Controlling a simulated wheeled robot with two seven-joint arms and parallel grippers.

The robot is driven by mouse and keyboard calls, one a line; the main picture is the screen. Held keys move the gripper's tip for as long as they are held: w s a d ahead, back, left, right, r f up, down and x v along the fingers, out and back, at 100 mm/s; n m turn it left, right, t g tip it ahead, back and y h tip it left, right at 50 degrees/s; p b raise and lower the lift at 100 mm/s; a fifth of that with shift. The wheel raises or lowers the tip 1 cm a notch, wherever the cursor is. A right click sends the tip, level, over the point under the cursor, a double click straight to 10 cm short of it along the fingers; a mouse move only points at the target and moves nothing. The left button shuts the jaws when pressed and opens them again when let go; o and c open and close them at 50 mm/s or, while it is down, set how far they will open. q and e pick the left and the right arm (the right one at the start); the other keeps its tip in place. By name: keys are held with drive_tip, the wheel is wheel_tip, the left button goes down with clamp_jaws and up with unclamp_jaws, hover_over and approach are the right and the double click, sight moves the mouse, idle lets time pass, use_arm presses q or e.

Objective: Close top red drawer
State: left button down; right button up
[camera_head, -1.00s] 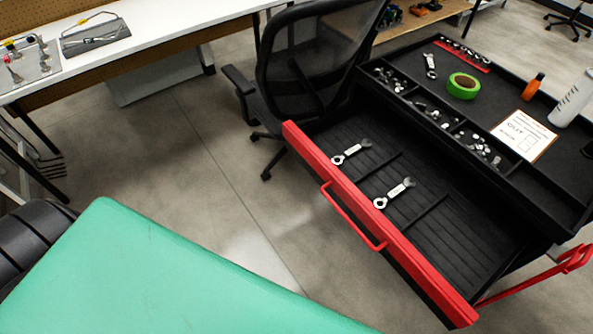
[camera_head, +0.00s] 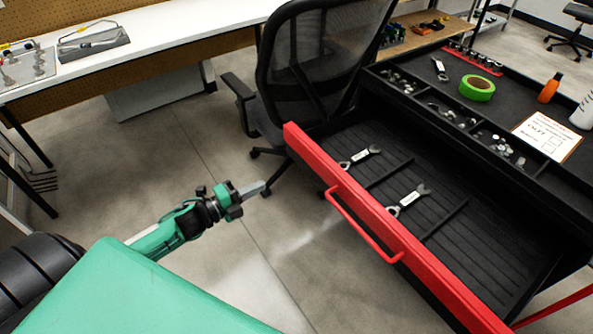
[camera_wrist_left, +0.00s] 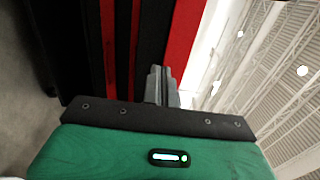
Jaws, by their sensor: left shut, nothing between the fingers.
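The top red drawer (camera_head: 375,215) is pulled out of the black tool cart. Its red front with a red bar handle (camera_head: 362,222) faces me, and two wrenches (camera_head: 408,200) lie inside. My left gripper (camera_head: 262,187) is shut and empty, in front of and to the left of the drawer front, apart from it. In the left wrist view its fingers (camera_wrist_left: 162,86) are together, pointing toward the cart, where red drawer fronts (camera_wrist_left: 184,45) and black panels show. My right gripper is not in view.
The cart top (camera_head: 505,95) holds green tape (camera_head: 477,88), an orange bottle (camera_head: 550,88), a paper sheet (camera_head: 546,135) and small parts in bins. A black office chair (camera_head: 310,70) stands close behind the drawer. A white bench (camera_head: 160,30) is at the back left. The floor before the drawer is clear.

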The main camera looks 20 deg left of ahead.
sight(306, 163)
use_arm(q)
drive_tip(key=x, duration=1.2)
drive_tip(key=shift+w, duration=0.2)
drive_tip(key=shift+w+d+f, duration=0.1)
drive_tip(key=shift+w+d, duration=0.3)
drive_tip(key=shift+w, duration=0.15)
